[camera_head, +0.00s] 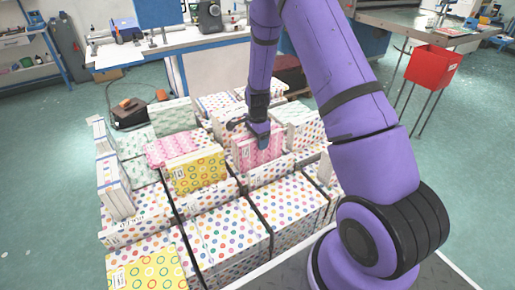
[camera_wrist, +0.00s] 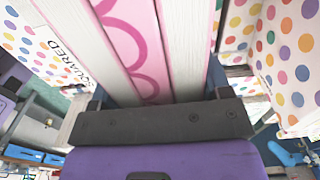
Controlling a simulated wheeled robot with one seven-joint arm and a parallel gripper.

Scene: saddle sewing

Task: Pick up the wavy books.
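Pink wavy-patterned books (camera_head: 262,152) stand upright on the dotted stack right of centre, with white page edges showing at their left. My gripper (camera_head: 258,133) is over their top edge from above. In the wrist view two white page blocks with a pink wavy cover (camera_wrist: 140,40) between them fill the space between the fingers of my gripper (camera_wrist: 155,98). I see no clear gap on either side, but not whether the fingers press. I cannot tell whether the books are lifted. Another pink wavy book (camera_head: 168,150) lies on the stack to the left.
Yellow ringed books (camera_head: 197,170) stand just left of the gripper. Dotted books (camera_head: 228,235) fill the front of the pile, and green-patterned books (camera_head: 172,116) are at the back left. White-spined books (camera_head: 115,180) rise at the left edge.

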